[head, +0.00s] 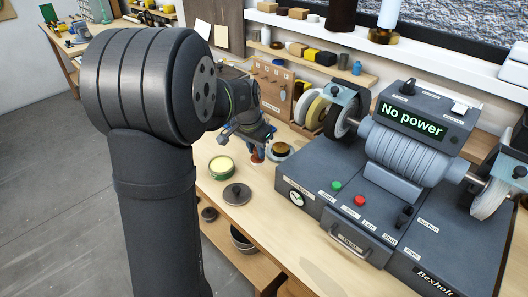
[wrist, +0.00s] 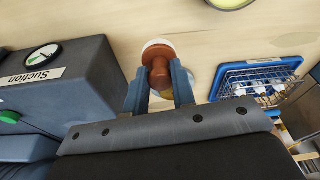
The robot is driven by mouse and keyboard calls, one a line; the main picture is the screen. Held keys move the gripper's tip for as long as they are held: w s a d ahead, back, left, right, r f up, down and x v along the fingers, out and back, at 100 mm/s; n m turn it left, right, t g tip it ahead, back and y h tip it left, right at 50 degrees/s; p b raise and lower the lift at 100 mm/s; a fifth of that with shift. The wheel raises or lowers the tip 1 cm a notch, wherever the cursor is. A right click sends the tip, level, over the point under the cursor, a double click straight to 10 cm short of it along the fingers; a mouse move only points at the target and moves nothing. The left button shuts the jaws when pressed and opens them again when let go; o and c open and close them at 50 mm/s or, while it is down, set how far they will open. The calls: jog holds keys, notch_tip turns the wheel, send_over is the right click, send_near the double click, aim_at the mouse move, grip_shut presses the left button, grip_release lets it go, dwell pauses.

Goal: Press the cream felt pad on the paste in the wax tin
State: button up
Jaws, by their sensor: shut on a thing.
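My gripper (wrist: 158,82) is shut on a red-brown turned wooden handle (wrist: 160,68). A pale cream disc (wrist: 150,45), which looks like the felt pad, shows at the handle's far end. In the head view my gripper (head: 258,147) is over the bench beside the machine, with the red-brown handle (head: 257,157) below its fingers. The open wax tin (head: 221,166), green-rimmed with pale yellow paste, stands on the bench to the left and nearer the camera. Its edge (wrist: 232,3) shows at the top of the wrist view. The pad is apart from the tin.
A dark round lid (head: 237,194) lies by the tin. The grey polishing machine (head: 330,180), reading "No power", fills the right. A pale dish (head: 280,151) with a dark round thing is behind my gripper. A blue tray with a rack (wrist: 256,68) is in the wrist view.

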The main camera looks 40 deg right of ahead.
jog(key=w+a+r+n+t, duration=0.1)
jog(key=w+a+r+n, duration=0.2)
jog(key=w+a+n, duration=0.5)
jog(key=shift+m+y, duration=0.3)
jog(key=shift+w+d+f, duration=0.15)
jog(key=shift+w+f, duration=0.05)
jog(key=shift+f, duration=0.9)
jog(key=shift+w+d+f, duration=0.1)
jog(key=shift+w+f, duration=0.1)
jog(key=shift+f, duration=0.85)
jog(key=shift+f, duration=0.65)
notch_tip(320, 180, up, 7)
dwell(0.4)
